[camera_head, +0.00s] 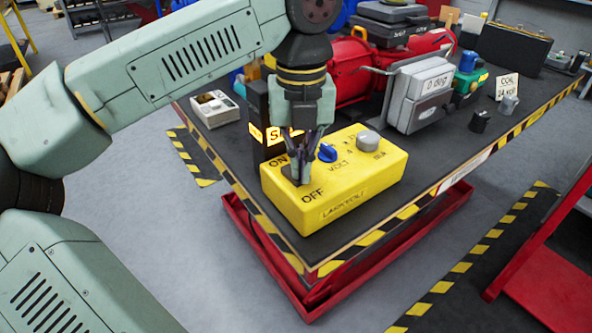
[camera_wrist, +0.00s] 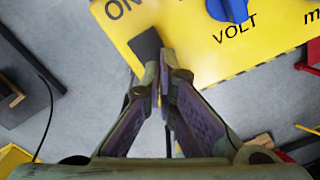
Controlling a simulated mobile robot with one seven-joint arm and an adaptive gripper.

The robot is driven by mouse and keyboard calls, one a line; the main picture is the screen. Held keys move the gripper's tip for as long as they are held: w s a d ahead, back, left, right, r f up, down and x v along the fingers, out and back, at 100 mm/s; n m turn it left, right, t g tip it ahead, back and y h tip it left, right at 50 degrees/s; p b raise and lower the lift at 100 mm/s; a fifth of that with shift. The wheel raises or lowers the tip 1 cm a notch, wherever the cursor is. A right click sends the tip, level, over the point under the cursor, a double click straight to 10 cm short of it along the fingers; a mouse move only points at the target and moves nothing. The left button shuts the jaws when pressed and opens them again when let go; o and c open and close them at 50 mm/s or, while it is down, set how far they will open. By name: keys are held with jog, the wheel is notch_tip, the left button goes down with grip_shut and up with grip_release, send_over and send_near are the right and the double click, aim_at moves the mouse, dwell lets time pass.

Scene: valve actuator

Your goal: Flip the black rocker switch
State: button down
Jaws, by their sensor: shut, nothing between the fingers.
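The yellow power box (camera_head: 362,185) stands near the front corner of the table, with ON and OFF printed at its left end. My gripper (camera_head: 302,181) points down over that end, between the two words. Its fingers are shut with nothing between them. In the wrist view, the black rocker switch (camera_wrist: 146,44) shows on the yellow top below the ON print. My fingertips (camera_wrist: 163,62) are right at its edge; I cannot tell whether they touch it. In the head view my fingers hide most of the switch.
A blue knob (camera_head: 327,152) and a grey knob (camera_head: 368,141) stand on the box, right of my gripper. A black block with a lit display (camera_head: 273,135) stands close behind. A grey valve actuator (camera_head: 420,95) is further right. The table edge (camera_head: 345,252) is in front.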

jog(key=shift+f, duration=0.15)
jog(key=shift+r+p, duration=2.45)
jog(key=shift+r, duration=1.1)
